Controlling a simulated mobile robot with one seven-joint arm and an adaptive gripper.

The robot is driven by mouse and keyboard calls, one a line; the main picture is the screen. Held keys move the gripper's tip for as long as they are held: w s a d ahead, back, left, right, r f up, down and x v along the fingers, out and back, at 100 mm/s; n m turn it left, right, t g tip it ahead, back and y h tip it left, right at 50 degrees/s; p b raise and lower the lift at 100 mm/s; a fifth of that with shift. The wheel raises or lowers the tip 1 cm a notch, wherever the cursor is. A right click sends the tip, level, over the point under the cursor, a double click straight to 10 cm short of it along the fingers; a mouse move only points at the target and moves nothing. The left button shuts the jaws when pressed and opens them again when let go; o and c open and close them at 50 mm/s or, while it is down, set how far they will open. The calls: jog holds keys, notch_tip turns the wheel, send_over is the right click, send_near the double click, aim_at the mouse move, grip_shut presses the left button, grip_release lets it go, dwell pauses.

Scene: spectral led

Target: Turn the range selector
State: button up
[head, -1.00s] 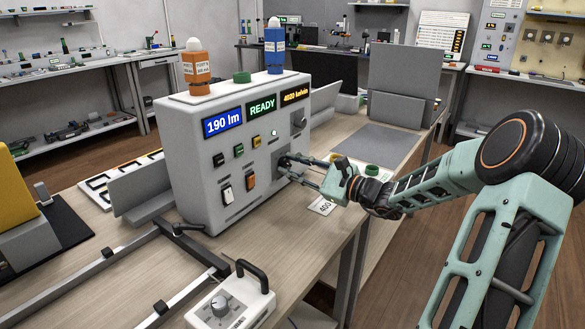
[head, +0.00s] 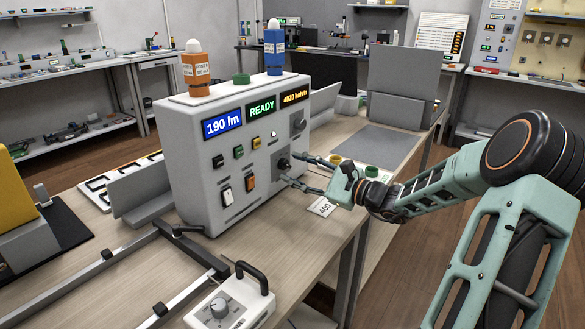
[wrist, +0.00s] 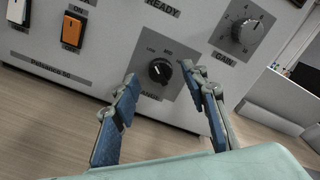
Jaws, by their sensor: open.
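The range selector (head: 283,161) is a small black knob on a grey plate, low on the right of the grey instrument's front panel. In the wrist view the knob (wrist: 159,70) has a white pointer mark, and lettering around it is partly readable. My gripper (head: 294,169) is open in front of the panel. In the wrist view my gripper's two fingers (wrist: 158,73) appear on either side of the knob, with visible gaps to both. Nothing is held.
A larger gain knob (wrist: 243,34) is up and right of the selector. An orange switch (wrist: 73,29) and a white switch are to its left. A white card marked 400 (head: 322,207) lies on the bench (head: 290,232) below my gripper. A handled control box (head: 232,300) stands in front.

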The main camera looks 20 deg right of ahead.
jog(key=v, duration=1)
jog(key=shift+s+d, duration=0.15)
jog(key=shift+s, duration=0.1)
